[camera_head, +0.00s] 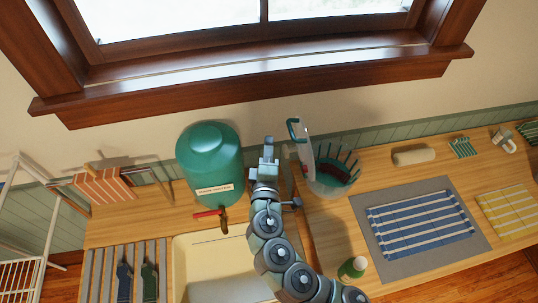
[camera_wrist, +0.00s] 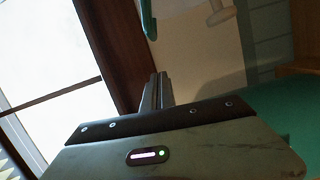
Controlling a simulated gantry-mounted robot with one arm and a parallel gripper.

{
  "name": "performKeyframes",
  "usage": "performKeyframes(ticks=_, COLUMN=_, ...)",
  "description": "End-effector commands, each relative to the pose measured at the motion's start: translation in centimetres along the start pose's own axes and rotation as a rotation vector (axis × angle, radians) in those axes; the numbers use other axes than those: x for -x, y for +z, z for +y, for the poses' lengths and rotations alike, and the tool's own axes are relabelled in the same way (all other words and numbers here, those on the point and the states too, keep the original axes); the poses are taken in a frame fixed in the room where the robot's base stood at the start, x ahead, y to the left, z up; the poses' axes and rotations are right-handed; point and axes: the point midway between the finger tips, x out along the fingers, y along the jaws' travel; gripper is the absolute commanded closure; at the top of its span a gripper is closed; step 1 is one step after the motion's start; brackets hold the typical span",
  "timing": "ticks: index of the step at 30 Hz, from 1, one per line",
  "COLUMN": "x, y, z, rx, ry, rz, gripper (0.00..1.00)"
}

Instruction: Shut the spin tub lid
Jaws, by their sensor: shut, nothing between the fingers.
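The spin tub (camera_head: 322,187) is a clear round tub with a green ribbed basket inside, on the wooden counter. Its clear lid (camera_head: 305,150) stands raised, nearly upright, at the tub's left side, with a green handle (camera_head: 293,130) at its top. My gripper (camera_head: 268,143) is shut and empty, left of the raised lid and apart from it, between the lid and the green water tank. In the wrist view the shut fingers (camera_wrist: 155,92) show at the centre, and the green handle (camera_wrist: 148,18) shows beyond them at the top.
The green tank (camera_head: 208,155) with a red tap stands close left of my gripper. A sink (camera_head: 200,262) is in front. A green-capped bottle (camera_head: 352,268) stands near the counter's front. A grey mat with a blue striped towel (camera_head: 420,222) lies right. The window sill is behind.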

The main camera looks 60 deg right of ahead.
Motion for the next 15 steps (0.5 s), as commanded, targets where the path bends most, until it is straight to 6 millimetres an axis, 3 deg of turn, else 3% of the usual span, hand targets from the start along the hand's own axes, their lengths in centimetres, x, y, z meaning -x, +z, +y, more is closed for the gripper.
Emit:
performKeyframes(ticks=6, x=-3.6, y=-0.1, z=0.2, rx=-0.002, ry=0.000, rz=-0.001, gripper=1.00)
performKeyframes(ticks=9, x=-3.8, y=1.9, z=0.3, rx=0.000, ry=-0.001, rz=-0.002, gripper=1.00)
performKeyframes(ticks=15, x=-4.3, y=3.6, z=0.1, rx=0.000, ry=-0.001, rz=-0.001, gripper=1.00)
